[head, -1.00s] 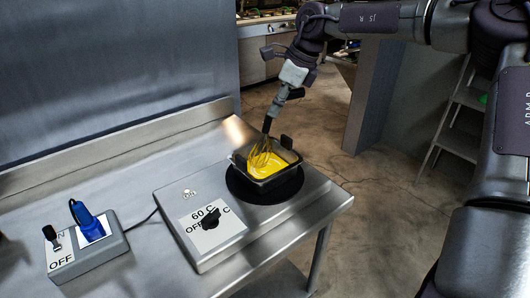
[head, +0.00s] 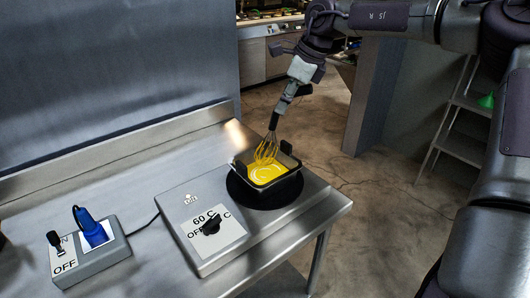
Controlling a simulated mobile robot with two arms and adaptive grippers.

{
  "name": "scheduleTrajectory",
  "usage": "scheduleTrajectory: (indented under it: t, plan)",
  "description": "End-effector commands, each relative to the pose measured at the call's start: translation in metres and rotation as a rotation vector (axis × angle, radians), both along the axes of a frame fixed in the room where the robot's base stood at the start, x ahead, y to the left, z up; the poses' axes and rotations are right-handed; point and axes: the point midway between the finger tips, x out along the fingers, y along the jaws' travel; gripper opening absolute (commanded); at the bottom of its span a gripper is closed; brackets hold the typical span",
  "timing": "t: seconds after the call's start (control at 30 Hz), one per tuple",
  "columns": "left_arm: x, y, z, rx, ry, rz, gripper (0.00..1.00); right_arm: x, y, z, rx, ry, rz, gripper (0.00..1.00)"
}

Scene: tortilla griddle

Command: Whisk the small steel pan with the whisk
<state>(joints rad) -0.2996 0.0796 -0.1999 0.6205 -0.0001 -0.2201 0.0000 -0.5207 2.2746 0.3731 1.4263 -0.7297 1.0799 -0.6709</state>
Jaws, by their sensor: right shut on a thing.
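The small steel pan (head: 285,181) sits on the round black plate of the hotplate and holds yellow liquid with a pale streak in it. My right gripper (head: 281,104) is above the pan, shut on the dark handle of the whisk. The whisk (head: 267,149) is tilted, and its wires are coated yellow. Its lower end is in or just above the liquid; I cannot tell which. My left gripper is not in view.
The hotplate (head: 203,256) has a knob (head: 210,226) and stands on the steel table (head: 140,171). A grey switch box (head: 102,270) with a blue plug (head: 89,226) stands at the left. A metal wall rises behind the table.

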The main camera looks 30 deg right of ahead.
Motion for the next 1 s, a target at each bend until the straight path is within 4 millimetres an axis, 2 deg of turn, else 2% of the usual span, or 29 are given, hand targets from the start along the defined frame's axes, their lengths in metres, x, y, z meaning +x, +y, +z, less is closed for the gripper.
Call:
scheduleTrajectory:
  t: [0.4,1.0]
  plan:
    - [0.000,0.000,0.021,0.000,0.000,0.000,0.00,-0.010,-0.007,0.032,0.000,0.000,0.000,0.00]
    - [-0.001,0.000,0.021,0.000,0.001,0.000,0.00,-0.012,-0.008,0.033,0.000,0.000,0.000,0.00]
